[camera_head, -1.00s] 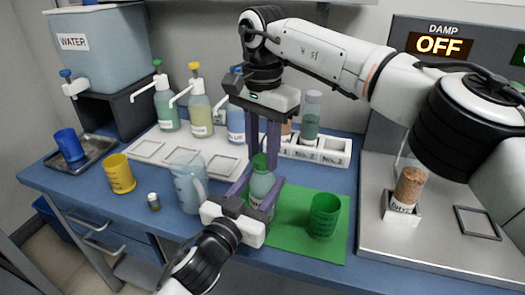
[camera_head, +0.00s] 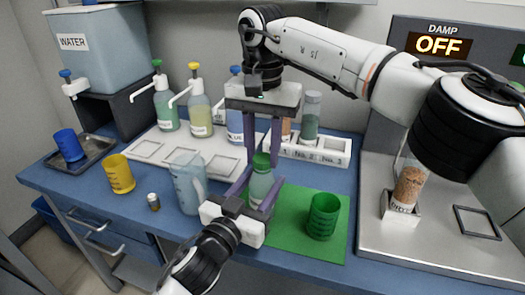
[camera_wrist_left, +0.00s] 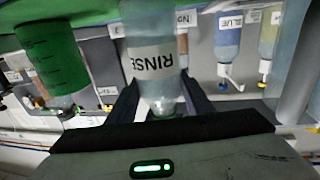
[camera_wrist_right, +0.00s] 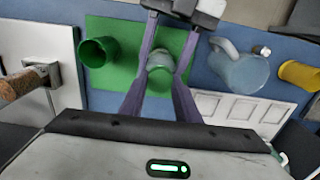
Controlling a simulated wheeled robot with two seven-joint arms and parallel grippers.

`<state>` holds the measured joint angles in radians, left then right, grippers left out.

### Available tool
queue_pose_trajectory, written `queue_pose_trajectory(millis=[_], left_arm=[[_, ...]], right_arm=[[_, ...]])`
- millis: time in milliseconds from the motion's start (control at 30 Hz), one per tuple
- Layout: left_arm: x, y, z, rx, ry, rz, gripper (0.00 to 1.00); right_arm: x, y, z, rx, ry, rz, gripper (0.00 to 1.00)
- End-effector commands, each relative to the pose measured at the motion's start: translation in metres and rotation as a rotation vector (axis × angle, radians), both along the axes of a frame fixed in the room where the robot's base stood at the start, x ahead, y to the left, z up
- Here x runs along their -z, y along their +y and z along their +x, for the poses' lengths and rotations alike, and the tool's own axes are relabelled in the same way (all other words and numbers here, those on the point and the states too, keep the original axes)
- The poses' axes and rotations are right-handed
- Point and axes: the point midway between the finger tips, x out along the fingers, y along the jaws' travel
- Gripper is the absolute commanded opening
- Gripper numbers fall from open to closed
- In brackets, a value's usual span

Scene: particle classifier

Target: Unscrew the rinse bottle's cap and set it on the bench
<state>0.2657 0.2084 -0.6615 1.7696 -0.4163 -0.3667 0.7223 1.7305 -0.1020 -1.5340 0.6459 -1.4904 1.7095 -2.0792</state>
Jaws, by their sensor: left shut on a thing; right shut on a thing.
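The rinse bottle (camera_head: 261,188) stands upright on the green mat (camera_head: 300,245), pale green with a darker green cap (camera_head: 261,161). Its RINSE label (camera_wrist_left: 152,62) shows in the left wrist view. My left gripper (camera_head: 254,196) is shut on the bottle's body from the front. My right gripper (camera_head: 263,152) comes from above with its fingers shut on the cap. The cap is still at the bottle's top; I cannot tell how loose it is. In the right wrist view the bottle top (camera_wrist_right: 160,62) lies between the fingertips.
A green beaker (camera_head: 323,216) stands right of the bottle on the mat. A clear pitcher (camera_head: 188,183) stands close on the left, with a small vial (camera_head: 153,202) and yellow cup (camera_head: 119,174) beyond. Pump bottles (camera_head: 199,112) and a tube rack (camera_head: 318,150) stand behind.

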Motion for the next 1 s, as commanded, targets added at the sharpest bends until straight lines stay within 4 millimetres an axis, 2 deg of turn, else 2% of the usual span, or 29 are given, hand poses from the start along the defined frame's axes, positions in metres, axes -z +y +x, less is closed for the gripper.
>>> queue_pose_trajectory(millis=[533, 900, 1000], left_arm=[[0.001, 0.0, 0.0, 0.0, 0.003, 0.0, 0.0], [0.001, 0.0, 0.0, 0.001, 0.003, 0.0, 0.0], [0.001, 0.0, 0.0, 0.001, 0.003, 0.0, 0.0]], right_arm=[[-0.019, 0.0, 0.0, 0.001, -0.001, 0.001, 0.02], [-0.021, 0.0, 0.0, 0.0, 0.0, 0.001, 0.02], [-0.028, 0.001, 0.0, 0.0, -0.003, 0.001, 0.02]])
